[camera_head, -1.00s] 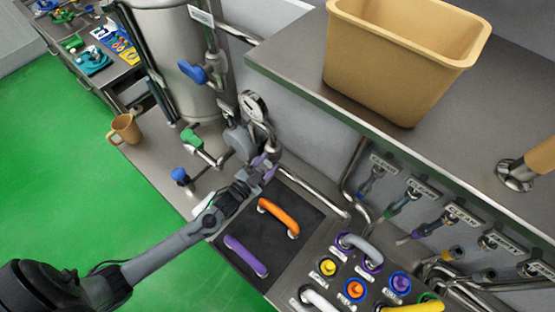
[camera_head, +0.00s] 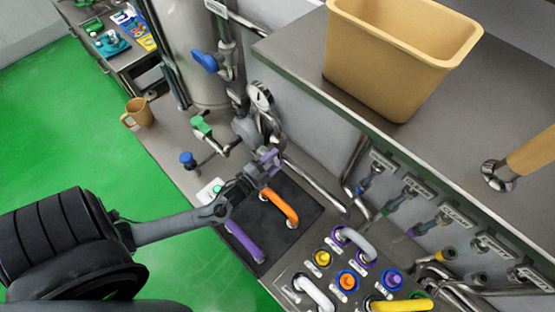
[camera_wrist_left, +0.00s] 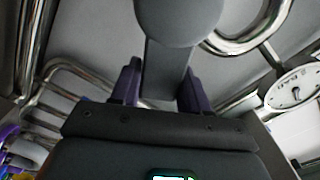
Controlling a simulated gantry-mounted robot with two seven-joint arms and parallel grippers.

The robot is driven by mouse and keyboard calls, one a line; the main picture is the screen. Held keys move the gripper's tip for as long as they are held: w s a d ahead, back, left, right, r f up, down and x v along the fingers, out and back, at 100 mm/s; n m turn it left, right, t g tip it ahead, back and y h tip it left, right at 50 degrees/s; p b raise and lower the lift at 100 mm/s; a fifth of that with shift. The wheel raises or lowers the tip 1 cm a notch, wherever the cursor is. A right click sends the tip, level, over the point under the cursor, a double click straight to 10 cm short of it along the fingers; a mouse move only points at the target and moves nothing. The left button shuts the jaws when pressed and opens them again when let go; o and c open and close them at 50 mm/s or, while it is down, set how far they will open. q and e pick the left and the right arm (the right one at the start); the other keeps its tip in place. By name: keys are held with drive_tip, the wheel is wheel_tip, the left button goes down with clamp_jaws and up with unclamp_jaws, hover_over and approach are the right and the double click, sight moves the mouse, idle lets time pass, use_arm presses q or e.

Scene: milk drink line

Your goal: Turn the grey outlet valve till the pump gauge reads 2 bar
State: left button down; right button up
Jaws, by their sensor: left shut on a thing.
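The grey outlet valve handle (camera_wrist_left: 168,70) fills the top middle of the left wrist view. My left gripper (camera_head: 268,162) is shut on it, with one purple finger on each side of the grey handle; it also shows in the left wrist view (camera_wrist_left: 158,88). In the head view the fingers hide most of the handle. The pump gauge (camera_head: 260,96), a round white dial, stands just behind and above the gripper. It also shows at the right of the left wrist view (camera_wrist_left: 295,91); its numbers are too small to read. My right gripper is not in view.
A green-handled valve (camera_head: 201,126) and a blue knob (camera_head: 187,159) stand left of the gripper. Orange (camera_head: 279,205) and purple (camera_head: 243,241) handles lie on the dark mat in front. Bent steel pipes (camera_head: 312,183) run close on the right. A tan bin (camera_head: 395,65) sits on the shelf.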

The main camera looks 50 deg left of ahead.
use_arm(q)
drive_tip(key=c, duration=0.6)
unclamp_jaws()
drive_tip(key=shift+c, duration=0.2)
drive_tip(key=s+b, duration=0.1)
drive_tip(key=s, duration=0.9)
drive_tip(key=shift+s+d+b, duration=0.4)
drive_tip(key=shift+d, duration=0.05)
